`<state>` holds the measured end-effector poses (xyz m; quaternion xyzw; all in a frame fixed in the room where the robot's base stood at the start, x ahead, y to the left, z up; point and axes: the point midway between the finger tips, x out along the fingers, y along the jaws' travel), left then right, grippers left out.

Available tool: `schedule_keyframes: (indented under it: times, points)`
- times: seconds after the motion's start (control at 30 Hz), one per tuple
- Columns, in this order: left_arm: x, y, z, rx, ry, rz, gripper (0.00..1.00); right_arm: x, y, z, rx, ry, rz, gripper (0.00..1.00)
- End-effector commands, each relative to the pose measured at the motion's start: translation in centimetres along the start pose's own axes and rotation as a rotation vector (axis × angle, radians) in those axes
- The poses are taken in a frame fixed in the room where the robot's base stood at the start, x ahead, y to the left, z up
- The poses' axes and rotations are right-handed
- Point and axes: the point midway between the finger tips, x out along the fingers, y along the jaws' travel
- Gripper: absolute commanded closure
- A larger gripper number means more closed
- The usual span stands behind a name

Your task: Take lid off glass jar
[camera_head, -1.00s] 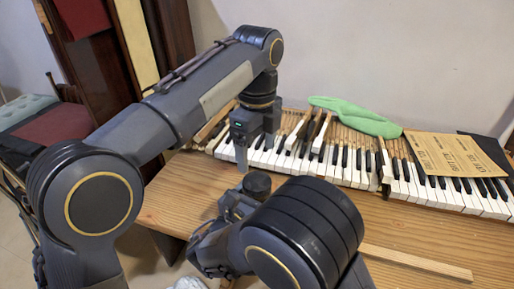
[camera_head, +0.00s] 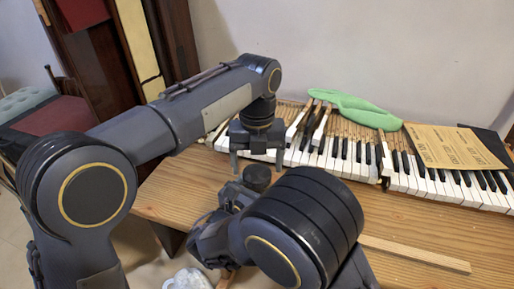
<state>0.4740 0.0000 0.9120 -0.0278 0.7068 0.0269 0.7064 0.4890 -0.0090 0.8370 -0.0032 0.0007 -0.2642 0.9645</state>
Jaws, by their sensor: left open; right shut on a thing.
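A dark round cap (camera_head: 257,178), which looks like the jar's lid, is just below my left gripper (camera_head: 257,166). My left gripper is open and points down. Its two fingers stand to either side above the cap, and I see no contact. My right gripper (camera_head: 230,197) is small and partly hidden behind my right arm. It is shut on the jar just below the cap. The jar's glass body is hidden, and I cannot make out its shape.
A piano keyboard (camera_head: 345,150) runs along the wooden surface (camera_head: 185,190). A green cloth (camera_head: 352,110) and a tan booklet (camera_head: 455,147) lie on it. A wooden strip (camera_head: 415,254) lies in front. A whitish, crumpled-looking thing (camera_head: 188,280) is low at the bottom edge.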

Motion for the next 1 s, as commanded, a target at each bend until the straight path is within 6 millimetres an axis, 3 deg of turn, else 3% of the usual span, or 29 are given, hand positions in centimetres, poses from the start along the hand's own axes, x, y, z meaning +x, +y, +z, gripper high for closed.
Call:
schedule_keyframes:
  times: [0.2, 0.47, 0.8, 1.0]
  points:
    - [1.6, 0.0, 0.0, -0.001, 0.0, 0.001, 0.21, 0.0, 0.0, -0.1, -0.002, 0.002, 0.001, 0.99]
    - [1.8, 0.0, 0.0, -0.001, -0.001, 0.0, 0.21, 0.0, 0.0, -0.1, -0.002, 0.002, 0.001, 0.99]
    - [1.7, 0.0, 0.0, -0.001, 0.0, 0.0, 0.65, 0.0, 0.0, -0.1, -0.003, 0.002, 0.001, 0.99]
    - [1.7, 0.0, 0.0, -0.075, 0.0, 0.0, 0.67, 0.0, 0.0, -0.1, -0.003, 0.002, 0.001, 0.99]
